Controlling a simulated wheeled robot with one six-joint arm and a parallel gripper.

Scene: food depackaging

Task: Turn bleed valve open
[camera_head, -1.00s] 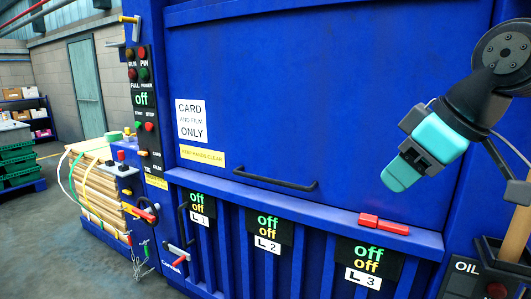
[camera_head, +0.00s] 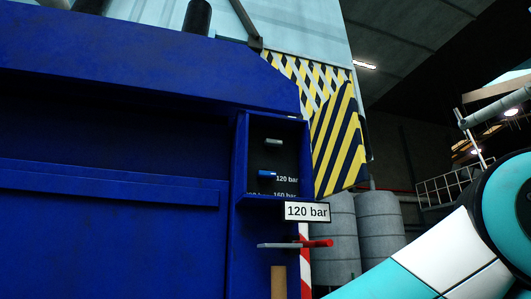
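No part is labelled as the bleed valve, so I cannot tell which one it is. A lever with a grey bar and a red grip (camera_head: 318,243) sticks out sideways at the lower right of the blue machine. Above it, an open blue box (camera_head: 241,160) holds a grey-green handle (camera_head: 273,141) and a blue handle (camera_head: 268,173). A "120 bar" sign (camera_head: 307,212) hangs at the box's lower edge. My gripper is out of view; only my white and teal arm shows at the lower right.
The blue machine (camera_head: 110,130) fills the left side. A yellow-black striped panel (camera_head: 337,140) stands right of the box. Grey tanks (camera_head: 380,232) and a railing (camera_head: 447,190) are behind. A brown post (camera_head: 279,281) stands below the lever.

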